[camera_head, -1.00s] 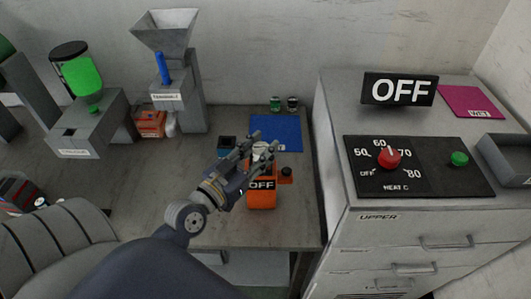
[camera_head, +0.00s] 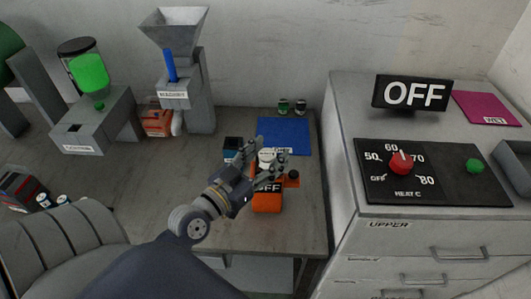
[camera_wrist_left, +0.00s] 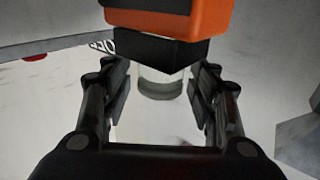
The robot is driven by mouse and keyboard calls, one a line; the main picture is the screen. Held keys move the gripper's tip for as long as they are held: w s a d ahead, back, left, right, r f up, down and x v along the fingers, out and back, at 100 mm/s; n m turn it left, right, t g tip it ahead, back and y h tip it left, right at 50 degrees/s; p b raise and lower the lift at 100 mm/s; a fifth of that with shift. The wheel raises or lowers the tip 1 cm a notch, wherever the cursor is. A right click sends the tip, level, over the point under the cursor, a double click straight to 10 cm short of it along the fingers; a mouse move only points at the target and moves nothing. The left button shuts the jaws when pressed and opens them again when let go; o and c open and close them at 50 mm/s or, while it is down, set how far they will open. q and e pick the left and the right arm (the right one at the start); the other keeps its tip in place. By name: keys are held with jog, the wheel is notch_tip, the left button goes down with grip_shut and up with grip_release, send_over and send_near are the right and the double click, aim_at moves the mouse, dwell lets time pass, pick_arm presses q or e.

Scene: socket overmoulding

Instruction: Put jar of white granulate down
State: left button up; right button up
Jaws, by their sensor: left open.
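A small jar with a white top (camera_head: 266,156) stands by the orange device with the "OFF" display (camera_head: 267,203). My left gripper (camera_head: 264,162) reaches in from the lower left, its fingers on either side of the jar. In the left wrist view my left gripper (camera_wrist_left: 158,88) is open, and the pale, clear jar (camera_wrist_left: 160,84) shows between and beyond the fingertips. The orange and black device (camera_wrist_left: 180,20) fills the top of that view. What the jar rests on is partly hidden by the gripper and device. My right gripper is not in view.
A blue mat (camera_head: 285,135) lies behind the jar, with two small jars (camera_head: 291,107) at the wall. A dark blue-topped box (camera_head: 233,145) is left of the jar. A hopper machine (camera_head: 175,90) stands further left. A grey cabinet (camera_head: 345,180) borders the right.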

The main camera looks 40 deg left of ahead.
pick_arm(q)
jog(key=shift+r, duration=0.2)
jog(key=shift+s+f, duration=0.15)
jog(key=shift+s, duration=0.05)
jog(key=s+a+b, duration=0.1)
jog(key=s+b, duration=0.1)
jog(key=s, duration=0.9)
jog(key=shift+s, duration=0.3)
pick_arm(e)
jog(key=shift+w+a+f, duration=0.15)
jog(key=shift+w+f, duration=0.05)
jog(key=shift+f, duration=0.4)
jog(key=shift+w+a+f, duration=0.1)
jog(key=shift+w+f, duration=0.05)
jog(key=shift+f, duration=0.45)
pick_arm(q)
jog(key=shift+a, duration=0.1)
